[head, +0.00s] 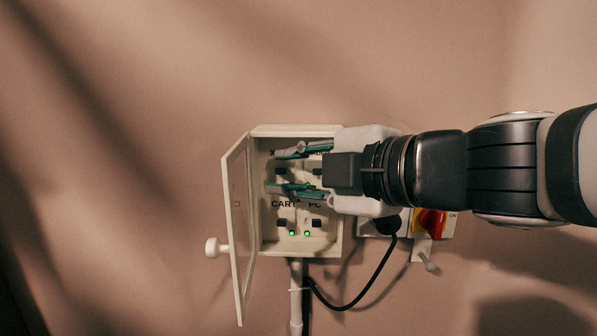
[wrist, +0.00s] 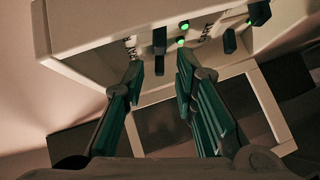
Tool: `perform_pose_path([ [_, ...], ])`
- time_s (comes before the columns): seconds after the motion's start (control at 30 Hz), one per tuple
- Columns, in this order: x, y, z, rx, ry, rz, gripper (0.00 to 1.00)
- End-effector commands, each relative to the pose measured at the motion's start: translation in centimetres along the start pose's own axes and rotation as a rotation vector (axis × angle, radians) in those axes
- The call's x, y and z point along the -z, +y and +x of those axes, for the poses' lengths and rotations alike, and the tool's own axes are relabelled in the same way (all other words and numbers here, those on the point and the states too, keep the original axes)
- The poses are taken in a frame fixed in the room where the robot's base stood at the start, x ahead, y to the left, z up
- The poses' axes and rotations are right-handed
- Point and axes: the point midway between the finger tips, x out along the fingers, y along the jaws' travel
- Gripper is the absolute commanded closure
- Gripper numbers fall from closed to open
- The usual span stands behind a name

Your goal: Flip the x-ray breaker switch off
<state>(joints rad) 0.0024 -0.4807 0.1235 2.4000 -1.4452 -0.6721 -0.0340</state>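The white breaker box (head: 338,237) hangs on the wall with its door open. In the head view, my gripper (head: 290,170) reaches in from the right, and its two green-padded fingers are apart, one above the other, across the upper row. A dark upper-left switch (head: 281,171) shows between them, under an X; the rest of that label is hidden. In the wrist view, this dark switch (wrist: 160,50) sits between the spread fingertips (wrist: 160,75). Contact cannot be told. Two green lights glow beside it. The switch's exact tilt is unclear.
The glazed box door (head: 240,230) stands swung out at the left. Lower CART (head: 282,223) and PC (head: 317,223) switches have green lights. A red-and-yellow rotary switch (head: 432,222) and a black cable (head: 365,289) are right of the box, under my arm.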

Motion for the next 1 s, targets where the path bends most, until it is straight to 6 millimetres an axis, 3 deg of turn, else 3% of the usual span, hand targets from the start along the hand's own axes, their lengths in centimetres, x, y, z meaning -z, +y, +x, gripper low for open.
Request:
perform_pose_path([
  [0.03,0.0,0.0,0.0,0.000,0.000,0.000,0.88],
  [0.1,0.0,0.0,0.0,0.000,0.000,0.000,1.00],
  [0.57,-0.1,-0.3,0.1,-0.019,0.001,-0.017,1.00],
  [1.0,-0.2,-1.3,0.2,-0.137,0.001,-0.136,1.00],
])
